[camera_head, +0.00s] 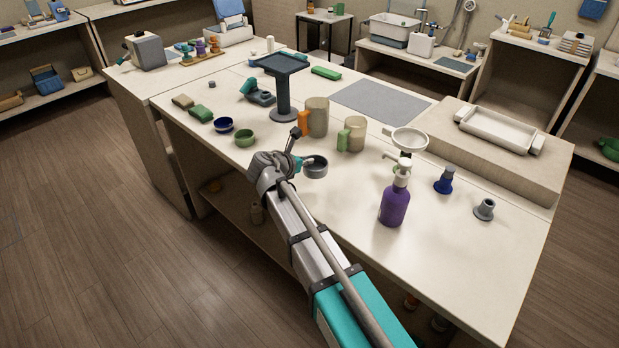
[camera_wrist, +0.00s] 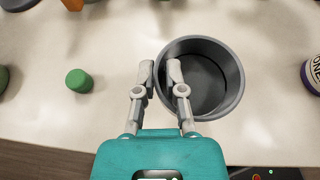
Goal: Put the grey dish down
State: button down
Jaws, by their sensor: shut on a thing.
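The grey dish (camera_head: 316,168) is a round, open, empty cup near the front edge of the white worktop. My gripper (camera_head: 297,163) is at its left side. In the wrist view my gripper (camera_wrist: 160,74) is shut on the dish's left wall, with one finger outside and the other inside the rim. The dish (camera_wrist: 232,75) looks upright there, its dark inside showing. I cannot tell whether its base touches the worktop or is slightly above it.
A purple pump bottle (camera_head: 393,206) stands to the right. Beige mugs (camera_head: 317,118) and a dark stand (camera_head: 283,92) are behind. Bare worktop lies between dish and bottle.

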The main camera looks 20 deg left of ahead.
aim_at(309, 179)
jog(key=shift+w+f+b, duration=0.9)
jog(key=shift+w+f, duration=0.2)
jog(key=shift+f, duration=0.2)
jog(key=shift+w+f+b, duration=0.5)
jog(key=shift+f+b, duration=0.2)
jog(key=shift+f, duration=0.05)
jog(key=shift+s+f+b, duration=0.1)
jog(key=shift+f+b, duration=1.2)
jog(key=c, duration=0.7)
grip_release()
